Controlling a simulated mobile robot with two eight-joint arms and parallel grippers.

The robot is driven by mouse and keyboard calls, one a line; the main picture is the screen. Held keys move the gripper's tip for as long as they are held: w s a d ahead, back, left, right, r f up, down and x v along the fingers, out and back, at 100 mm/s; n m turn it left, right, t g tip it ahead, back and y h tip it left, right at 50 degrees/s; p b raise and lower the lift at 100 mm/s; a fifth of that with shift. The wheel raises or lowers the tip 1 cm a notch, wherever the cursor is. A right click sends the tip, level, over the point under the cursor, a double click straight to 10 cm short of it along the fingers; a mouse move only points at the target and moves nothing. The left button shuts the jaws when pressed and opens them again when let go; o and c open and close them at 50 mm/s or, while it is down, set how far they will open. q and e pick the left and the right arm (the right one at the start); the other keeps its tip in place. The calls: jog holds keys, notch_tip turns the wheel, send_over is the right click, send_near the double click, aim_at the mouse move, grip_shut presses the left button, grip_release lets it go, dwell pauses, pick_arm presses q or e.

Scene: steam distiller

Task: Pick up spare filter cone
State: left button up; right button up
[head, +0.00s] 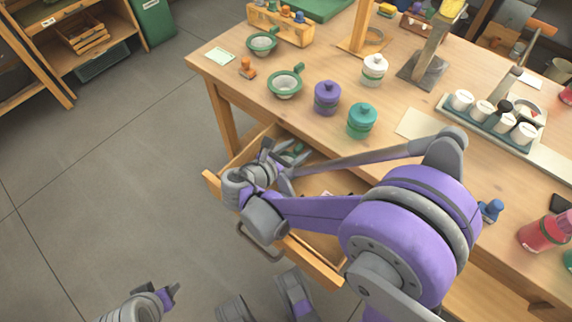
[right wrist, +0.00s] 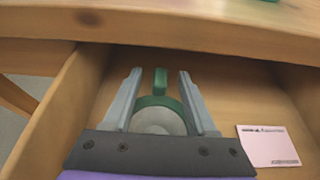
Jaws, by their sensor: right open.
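The spare filter cone (right wrist: 160,103), a pale cone with a green rim and a green handle, lies in the open drawer. In the right wrist view it is between the two fingers of my right gripper (right wrist: 160,92), its handle pointing toward the drawer's back. The gripper's body hides its near part. In the head view a little green of the cone (head: 294,151) shows beside my right gripper (head: 279,155), which is open and reaches into the drawer. My left gripper (head: 170,294) is low at the bottom left, away from the table; its finger opening is unclear.
The wooden drawer (head: 318,262) is pulled out under the workbench (head: 228,80), whose edge overhangs it. A pinkish card (right wrist: 268,146) lies on the drawer floor, right of the cone. Two similar green-rimmed cones (head: 285,86) (head: 262,43) and lidded jars (head: 327,97) stand on the bench.

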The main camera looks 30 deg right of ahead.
aim_at(286, 155)
grip_shut()
dwell(0.3)
jog(key=shift+r+p, duration=0.3)
jog(key=shift+r, duration=0.25)
jog(key=shift+s+a+r, duration=0.1)
jog(key=shift+a, duration=0.25)
jog(key=shift+s+a, duration=0.25)
jog(key=shift+a, duration=0.4)
jog(key=shift+s+a, duration=0.25)
jog(key=shift+a, duration=0.35)
jog(key=shift+s+a+r+p, duration=0.2)
jog(key=shift+a+r+p, duration=0.1)
jog(key=shift+r+p, duration=0.3)
notch_tip(286, 155, up, 12)
jog(key=p, duration=0.3)
jog(key=shift+r+p, duration=0.25)
jog(key=shift+p, duration=0.05)
